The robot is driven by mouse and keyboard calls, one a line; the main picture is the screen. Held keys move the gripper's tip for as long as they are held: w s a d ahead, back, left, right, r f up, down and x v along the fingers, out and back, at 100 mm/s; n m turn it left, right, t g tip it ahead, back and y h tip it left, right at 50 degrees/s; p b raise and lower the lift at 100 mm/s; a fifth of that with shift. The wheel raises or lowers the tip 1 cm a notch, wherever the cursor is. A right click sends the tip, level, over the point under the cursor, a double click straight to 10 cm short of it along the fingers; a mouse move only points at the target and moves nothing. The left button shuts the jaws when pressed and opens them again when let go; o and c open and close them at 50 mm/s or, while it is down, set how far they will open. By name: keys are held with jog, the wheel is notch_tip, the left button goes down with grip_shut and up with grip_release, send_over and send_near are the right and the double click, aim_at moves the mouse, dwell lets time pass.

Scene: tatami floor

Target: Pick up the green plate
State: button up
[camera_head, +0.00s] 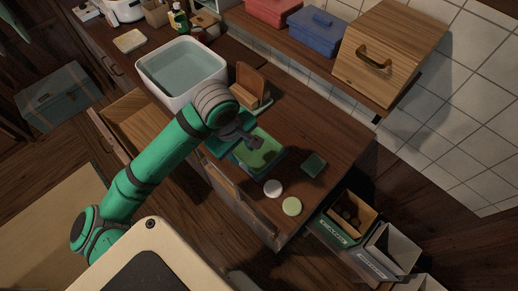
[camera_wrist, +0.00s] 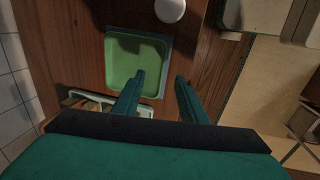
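A square green plate (camera_head: 266,155) with a raised rim sits on the dark wooden counter, near its front edge. It also shows in the wrist view (camera_wrist: 122,62), left of centre. My gripper (camera_head: 253,143) is over the plate in the head view. In the wrist view my gripper (camera_wrist: 160,85) is open, with nothing between its fingers. The left finger overlaps the plate's lower right part, and the right finger is over bare wood beyond the plate's right edge. I cannot tell the height of the fingertips above it.
A white disc (camera_head: 273,188), a pale green disc (camera_head: 291,206) and a dark green square (camera_head: 314,165) lie nearby. A wooden holder (camera_head: 252,84) and a water-filled white basin (camera_head: 157,83) stand behind. An open drawer (camera_head: 127,117) juts out at left. Bins (camera_head: 349,216) stand right.

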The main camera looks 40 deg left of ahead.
aim_at(248, 164)
notch_tip(248, 164, down, 2)
jog(key=shift+w+d+f, duration=0.1)
jog(key=shift+w+f, duration=0.05)
jog(key=shift+f, duration=0.5)
jog(key=shift+w+f, duration=0.25)
jog(key=shift+f, duration=0.55)
jog(key=shift+w+f, duration=0.2)
jog(key=shift+f, duration=0.65)
jog(key=shift+w+f, duration=0.25)
jog(key=shift+f, duration=0.55)
grip_shut()
